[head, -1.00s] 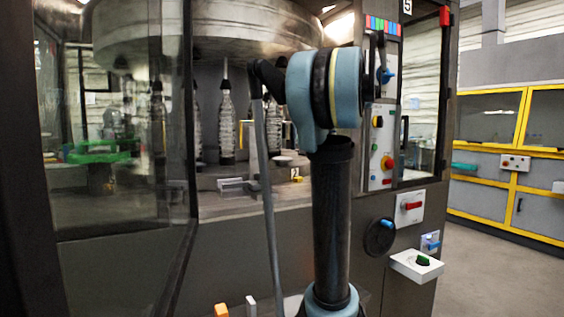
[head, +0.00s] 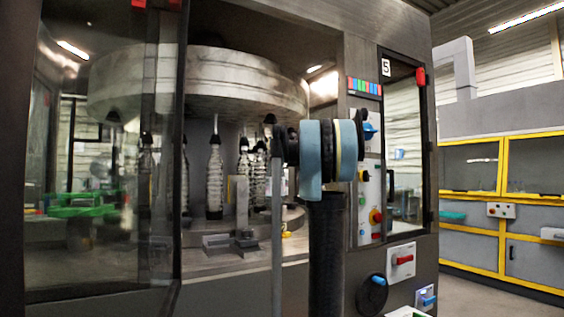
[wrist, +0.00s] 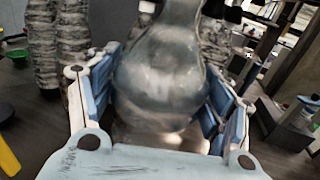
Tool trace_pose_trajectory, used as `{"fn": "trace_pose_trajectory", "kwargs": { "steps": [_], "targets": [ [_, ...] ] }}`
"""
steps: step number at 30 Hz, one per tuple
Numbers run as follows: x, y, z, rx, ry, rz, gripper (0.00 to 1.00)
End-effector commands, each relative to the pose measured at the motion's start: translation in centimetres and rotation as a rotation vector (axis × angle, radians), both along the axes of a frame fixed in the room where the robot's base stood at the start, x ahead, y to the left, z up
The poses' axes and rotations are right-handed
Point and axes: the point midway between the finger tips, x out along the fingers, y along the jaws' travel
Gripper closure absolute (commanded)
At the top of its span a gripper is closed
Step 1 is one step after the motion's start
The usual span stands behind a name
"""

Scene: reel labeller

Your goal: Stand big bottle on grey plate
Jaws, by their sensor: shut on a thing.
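A large clear bottle (wrist: 160,85) fills the middle of the wrist view, with its neck toward the top edge. My gripper (wrist: 163,72) is shut on it, with blue-grey finger pads on both sides of its body. The bottle's base is not clearly visible. In the head view my arm stands in front of the machine opening, and I cannot make out the gripper or the held bottle there. I cannot single out the grey plate in either view; my arm covers part of the machine's round platform (head: 292,217).
Several ribbed clear bottles (head: 214,178) stand in the machine under a large metal drum (head: 200,85). A glass door (head: 100,190) is at left. A control panel (head: 369,205) and red switch (head: 403,260) are at right. Grey blocks (head: 216,243) sit at the opening's front.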

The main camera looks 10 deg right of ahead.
Motion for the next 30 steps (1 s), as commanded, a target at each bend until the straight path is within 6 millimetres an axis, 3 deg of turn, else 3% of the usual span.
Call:
{"fn": "trace_pose_trajectory", "kwargs": {
  "steps": [9,14,24,30],
  "targets": [
    [3.0,1.9,0.1,0.001,0.000,0.001,0.94],
    [3.2,2.0,-0.2,0.001,0.000,0.000,0.94],
    [3.2,1.9,-3.2,0.001,0.000,-0.001,0.94],
    [3.2,1.8,-3.5,0.001,0.000,-0.001,0.94]
  ]
}}
